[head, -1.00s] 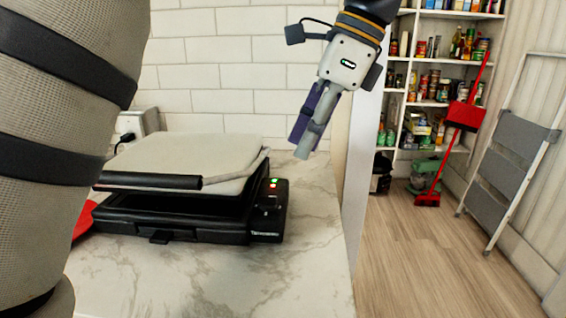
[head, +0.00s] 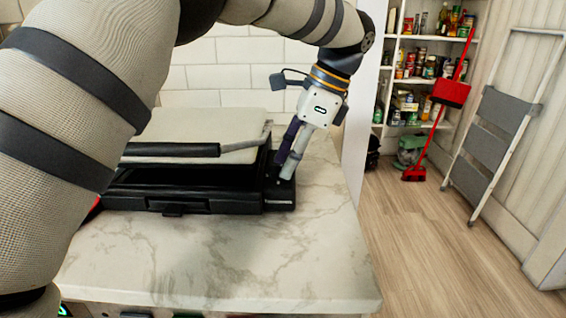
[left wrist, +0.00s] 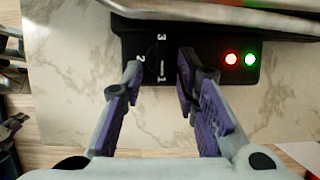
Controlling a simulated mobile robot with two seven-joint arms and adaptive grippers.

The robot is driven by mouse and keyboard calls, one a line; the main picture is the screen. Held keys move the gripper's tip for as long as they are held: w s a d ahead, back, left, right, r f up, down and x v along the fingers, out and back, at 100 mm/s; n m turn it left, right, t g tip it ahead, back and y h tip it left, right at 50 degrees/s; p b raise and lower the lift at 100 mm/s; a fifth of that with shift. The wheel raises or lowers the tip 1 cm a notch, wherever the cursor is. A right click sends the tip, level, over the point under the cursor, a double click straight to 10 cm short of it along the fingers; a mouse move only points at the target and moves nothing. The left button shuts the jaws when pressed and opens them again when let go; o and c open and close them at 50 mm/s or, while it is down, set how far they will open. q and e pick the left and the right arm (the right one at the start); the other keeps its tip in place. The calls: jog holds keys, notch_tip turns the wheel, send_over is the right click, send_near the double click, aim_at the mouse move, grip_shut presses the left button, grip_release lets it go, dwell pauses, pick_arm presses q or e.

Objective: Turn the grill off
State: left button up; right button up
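The grill (head: 190,190) is a black contact grill with a light grey lid on the marble counter. Its lid is partly raised. The control panel (left wrist: 205,65) shows in the left wrist view with a dark round knob (left wrist: 163,58), white numbers 1, 2 and 3 around it, and a lit red light (left wrist: 231,59) and green light (left wrist: 250,59). My left gripper (head: 281,172) is over the panel at the grill's right end. In the left wrist view its two fingers (left wrist: 160,68) are apart, one on each side of the knob. Contact cannot be told. My right gripper is not in view.
The marble counter (head: 220,260) is clear in front of the grill and ends at its right edge. A white tiled wall stands behind. Pantry shelves (head: 425,85), a red broom (head: 450,93) and a stepladder (head: 490,140) stand beyond on the right.

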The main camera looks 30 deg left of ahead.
pick_arm(q)
jog(key=shift+w+r, duration=0.1)
jog(key=shift+r, duration=0.05)
jog(key=shift+c, duration=0.5)
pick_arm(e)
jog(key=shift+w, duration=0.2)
pick_arm(q)
grip_shut()
